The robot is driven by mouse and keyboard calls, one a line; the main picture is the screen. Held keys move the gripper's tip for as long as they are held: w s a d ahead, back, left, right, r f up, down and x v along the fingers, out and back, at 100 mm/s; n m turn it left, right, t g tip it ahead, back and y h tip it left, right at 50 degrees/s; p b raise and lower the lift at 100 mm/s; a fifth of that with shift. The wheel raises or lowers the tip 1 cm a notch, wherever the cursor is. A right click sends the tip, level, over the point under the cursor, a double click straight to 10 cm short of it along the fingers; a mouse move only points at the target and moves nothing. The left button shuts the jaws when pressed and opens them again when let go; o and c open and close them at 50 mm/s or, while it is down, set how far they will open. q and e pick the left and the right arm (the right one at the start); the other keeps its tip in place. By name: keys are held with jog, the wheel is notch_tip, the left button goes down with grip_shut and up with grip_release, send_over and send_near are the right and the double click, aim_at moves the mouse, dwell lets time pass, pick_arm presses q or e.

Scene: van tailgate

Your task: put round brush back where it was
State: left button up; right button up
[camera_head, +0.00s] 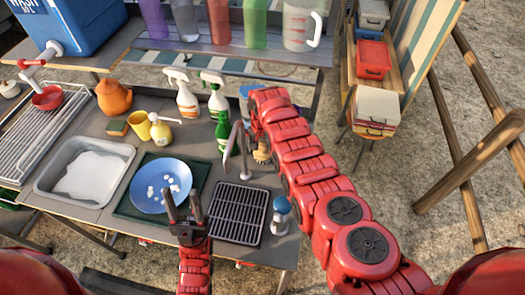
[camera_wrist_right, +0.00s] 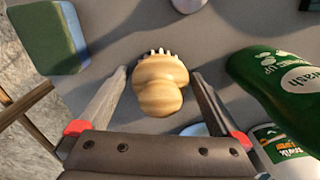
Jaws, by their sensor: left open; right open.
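The round brush (camera_wrist_right: 160,85) has a pale wooden knob and light bristles. In the right wrist view it stands on the grey worktop between the two fingers of my right gripper (camera_wrist_right: 160,74), which is open, with a gap on each side. My left gripper (camera_head: 184,202) is open and empty, above the front edge of the blue plate's mat.
A green bottle (camera_wrist_right: 285,85) stands close right of the right gripper, and a green-blue sponge (camera_wrist_right: 47,35) lies to its left.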

aim_at(262, 145)
jog(key=shift+r, duration=0.2)
notch_tip(262, 145, up, 8)
jog(key=b, duration=0.3)
jog(key=shift+r, duration=0.2)
notch_tip(262, 145, up, 2)
jog(key=shift+r+p, duration=0.2)
jog(key=shift+p, duration=0.8)
jog(key=shift+s+r+p, duration=0.1)
jog(key=shift+r+p, duration=0.25)
jog(key=shift+r, duration=0.2)
jog(key=shift+f, duration=0.1)
